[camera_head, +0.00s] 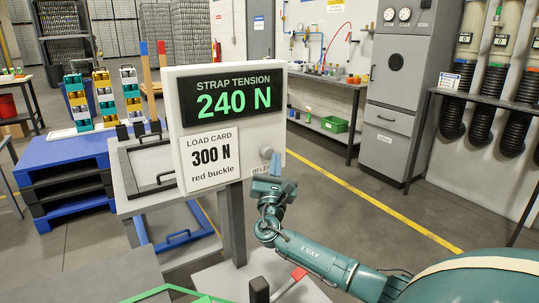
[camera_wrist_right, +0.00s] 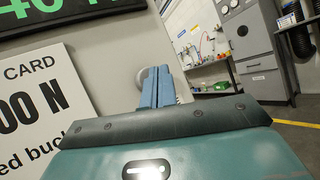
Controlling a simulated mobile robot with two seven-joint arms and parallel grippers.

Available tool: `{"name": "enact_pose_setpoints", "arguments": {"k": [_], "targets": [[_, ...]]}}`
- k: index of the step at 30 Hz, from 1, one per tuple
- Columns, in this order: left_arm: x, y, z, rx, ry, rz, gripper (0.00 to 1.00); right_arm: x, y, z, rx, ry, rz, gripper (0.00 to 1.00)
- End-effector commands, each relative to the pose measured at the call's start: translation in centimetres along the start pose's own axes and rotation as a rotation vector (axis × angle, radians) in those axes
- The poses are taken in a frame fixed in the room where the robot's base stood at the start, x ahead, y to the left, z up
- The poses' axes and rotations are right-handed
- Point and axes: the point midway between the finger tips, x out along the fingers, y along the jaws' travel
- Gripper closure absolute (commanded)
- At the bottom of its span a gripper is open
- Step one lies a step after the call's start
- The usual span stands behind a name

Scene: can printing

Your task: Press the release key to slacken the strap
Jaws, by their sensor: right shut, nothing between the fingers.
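The strap tension panel (camera_head: 230,130) stands on a grey post, its display (camera_head: 232,97) reading 240 N. A load card (camera_head: 210,160) on it reads 300 N, red buckle. The round grey release key (camera_head: 266,152) sits low at the panel's right, with its label partly hidden by my gripper. My right gripper (camera_head: 276,165) is shut and empty, just in front of and beside the key. In the right wrist view the key (camera_wrist_right: 141,76) shows partly behind the fingertips (camera_wrist_right: 156,75). I cannot tell whether they touch. My left gripper is out of view.
Blue pallets (camera_head: 65,152) and a rack of coloured blocks (camera_head: 104,97) stand at the left. A grey cabinet (camera_head: 395,90) and a workbench (camera_head: 335,84) stand behind. Floor right of the panel is clear. A red piece (camera_head: 298,272) shows below my right arm.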

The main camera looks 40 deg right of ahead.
Motion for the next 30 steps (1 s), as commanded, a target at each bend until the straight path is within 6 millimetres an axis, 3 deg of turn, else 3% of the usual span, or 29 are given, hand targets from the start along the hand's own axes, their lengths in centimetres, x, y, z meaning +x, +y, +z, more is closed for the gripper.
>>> {"name": "enact_pose_setpoints", "arguments": {"k": [30], "targets": [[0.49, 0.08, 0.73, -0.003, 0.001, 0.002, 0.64, 0.61, 0.44, -0.44, 0.000, 0.000, -0.001, 1.00]]}}
